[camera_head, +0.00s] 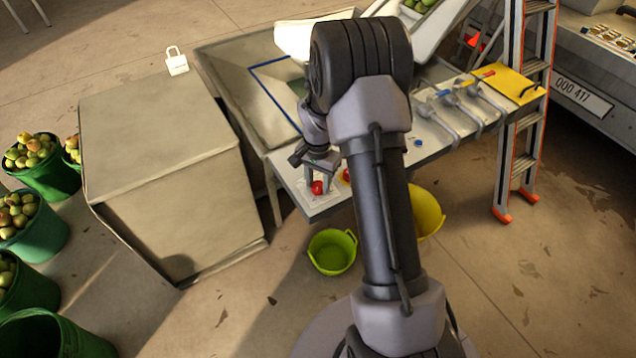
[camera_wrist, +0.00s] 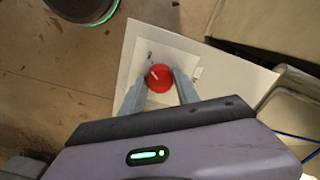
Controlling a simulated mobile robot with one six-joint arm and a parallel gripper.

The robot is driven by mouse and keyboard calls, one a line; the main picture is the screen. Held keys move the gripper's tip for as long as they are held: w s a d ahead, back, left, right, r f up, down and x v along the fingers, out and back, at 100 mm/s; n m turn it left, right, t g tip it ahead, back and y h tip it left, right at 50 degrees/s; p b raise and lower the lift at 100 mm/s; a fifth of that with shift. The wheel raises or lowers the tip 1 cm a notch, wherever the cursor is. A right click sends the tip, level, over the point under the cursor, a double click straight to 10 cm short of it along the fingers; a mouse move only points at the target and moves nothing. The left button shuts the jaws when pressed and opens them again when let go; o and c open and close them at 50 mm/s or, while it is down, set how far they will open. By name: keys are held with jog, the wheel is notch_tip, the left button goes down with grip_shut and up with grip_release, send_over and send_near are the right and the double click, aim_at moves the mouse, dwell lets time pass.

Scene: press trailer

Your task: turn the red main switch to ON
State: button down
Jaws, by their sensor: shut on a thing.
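The red main switch (camera_wrist: 159,78) is a round knob with a white pointer line, set on a pale square plate (camera_wrist: 150,98) in the wrist view. Its line slants from lower left to upper right in that view. In the head view the red knob (camera_head: 317,187) sits at the left end of the grey panel. My gripper (camera_wrist: 160,84) is at the knob, with one finger on each side, shut on it. In the head view my gripper (camera_head: 318,180) comes down over the knob from above. The lettering near the knob is too small to read.
A second red knob (camera_head: 346,175) is just right of the switch, partly behind my arm. A large beige box (camera_head: 160,150) stands left of the panel. A green bucket (camera_head: 332,252) stands below.

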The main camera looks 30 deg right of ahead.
aim_at(318, 185)
jog(key=shift+m, duration=1)
jog(key=c, duration=0.9)
grip_release()
jog(key=shift+r, duration=0.1)
notch_tip(318, 185, up, 17)
jog(key=p, duration=0.6)
jog(key=shift+r, duration=0.15)
